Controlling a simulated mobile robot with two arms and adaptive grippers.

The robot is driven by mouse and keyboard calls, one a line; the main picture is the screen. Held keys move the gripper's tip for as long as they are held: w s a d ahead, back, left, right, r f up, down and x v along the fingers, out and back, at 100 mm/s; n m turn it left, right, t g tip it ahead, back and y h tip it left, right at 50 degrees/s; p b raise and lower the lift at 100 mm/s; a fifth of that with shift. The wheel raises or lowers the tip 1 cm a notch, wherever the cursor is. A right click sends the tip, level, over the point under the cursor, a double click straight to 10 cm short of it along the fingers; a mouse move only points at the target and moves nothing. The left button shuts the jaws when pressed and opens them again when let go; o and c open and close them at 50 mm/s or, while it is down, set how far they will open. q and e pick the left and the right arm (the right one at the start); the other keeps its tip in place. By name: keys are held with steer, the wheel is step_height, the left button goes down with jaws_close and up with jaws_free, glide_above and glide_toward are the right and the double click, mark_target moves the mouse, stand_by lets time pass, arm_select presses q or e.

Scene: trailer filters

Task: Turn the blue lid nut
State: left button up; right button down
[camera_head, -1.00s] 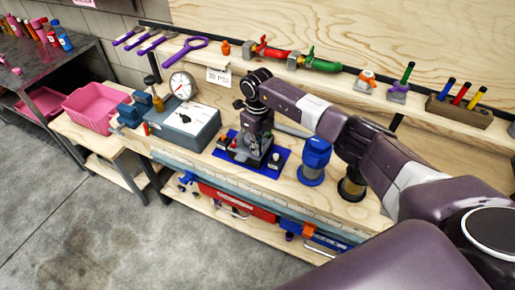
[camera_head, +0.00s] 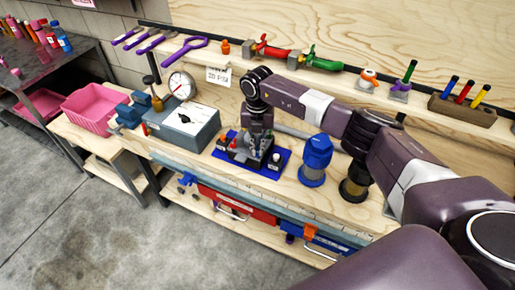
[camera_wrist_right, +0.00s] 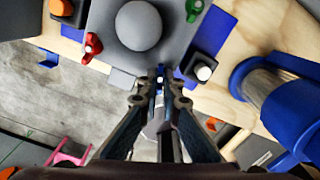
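The filter housing with a blue lid (camera_head: 318,150) stands upright on the bench, right of the blue mat (camera_head: 222,155). Its blue part shows at the right edge of the wrist view (camera_wrist_right: 298,108). I cannot make out a separate nut on the lid. My right gripper (camera_head: 256,152) points down over the grey fixture on the blue mat, left of the blue-lidded housing and apart from it. In the wrist view its fingertips (camera_wrist_right: 160,82) are close together with a narrow bluish gap. Whether they hold anything is unclear. My left gripper is not in view.
The grey fixture (camera_wrist_right: 180,45) has a round knob, a red handle (camera_wrist_right: 91,46) and a green one. A grey gauge box (camera_head: 190,125) and pink bins (camera_head: 95,103) stand left. A dark, brass-coloured housing (camera_head: 355,182) stands right, under my arm. Tools line the back shelf.

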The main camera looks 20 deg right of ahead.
steer(key=shift+w+m, duration=0.1)
steer(key=shift+m, duration=1.9)
steer(key=c, duration=2.2)
jaws_free()
steer(key=shift+o, duration=0.2)
step_height(320, 180, up, 12)
